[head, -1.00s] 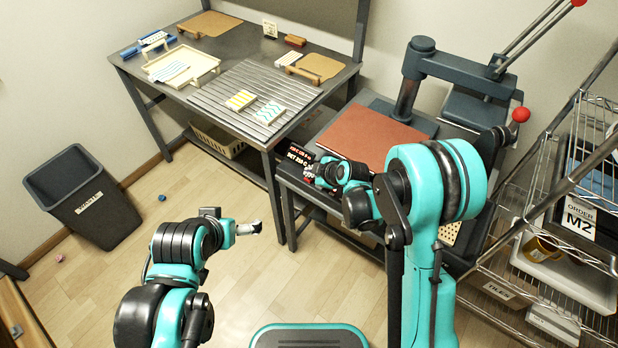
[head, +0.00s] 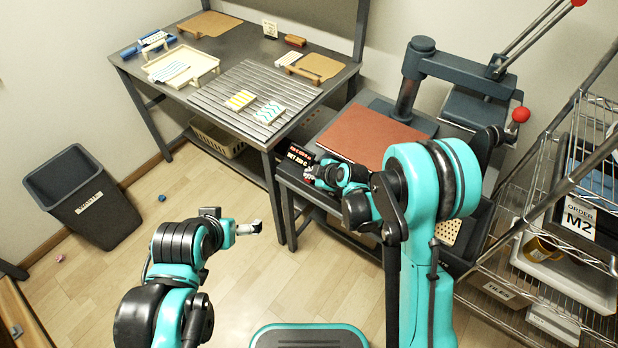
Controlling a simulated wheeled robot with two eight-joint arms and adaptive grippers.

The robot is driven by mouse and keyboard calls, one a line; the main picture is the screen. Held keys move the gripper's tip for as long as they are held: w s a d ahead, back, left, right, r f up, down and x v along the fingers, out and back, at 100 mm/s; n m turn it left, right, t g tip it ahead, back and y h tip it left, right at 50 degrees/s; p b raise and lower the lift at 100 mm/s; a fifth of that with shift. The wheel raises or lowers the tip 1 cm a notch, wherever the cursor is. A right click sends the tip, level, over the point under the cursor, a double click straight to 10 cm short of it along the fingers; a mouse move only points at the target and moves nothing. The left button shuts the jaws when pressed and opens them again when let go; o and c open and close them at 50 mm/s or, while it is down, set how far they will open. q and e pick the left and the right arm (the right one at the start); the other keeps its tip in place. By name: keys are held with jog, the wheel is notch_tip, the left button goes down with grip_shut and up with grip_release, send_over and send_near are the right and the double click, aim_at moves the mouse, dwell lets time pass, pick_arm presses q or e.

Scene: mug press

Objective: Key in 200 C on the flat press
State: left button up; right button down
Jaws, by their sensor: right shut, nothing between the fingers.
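The flat press stands at the right, with a brown-red pad (head: 372,137) on its bed and a dark swing arm (head: 455,70) above and behind it. Its black control panel (head: 299,156) is at the front left corner, with small lit red and white text. A "SET" line shows, but its number is too small to read surely. My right gripper (head: 311,179) is shut and empty, right at the panel, and hides its lower part and keys. I cannot tell whether the tips touch a key. My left gripper (head: 254,228) hangs over the floor, away from the press; its fingers are too small to judge.
The grey table (head: 340,82) at the back left holds a slatted mat (head: 213,97) with patterned tiles, a cream tray (head: 207,65) and boards. A wire shelf (head: 520,222) with a mug (head: 540,247) stands at the right. A dark bin (head: 95,205) stands left.

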jog(key=shift+f, duration=0.4)
dwell(0.4)
jog(key=shift+r, duration=0.15)
jog(key=shift+r+p, duration=0.5)
jog(key=shift+r, duration=0.2)
jog(key=shift+r, duration=0.1)
notch_tip(320, 180, up, 5)
jog(key=p, duration=0.3)
jog(key=shift+f, duration=0.2)
jog(key=shift+r, duration=0.15)
dwell(0.8)
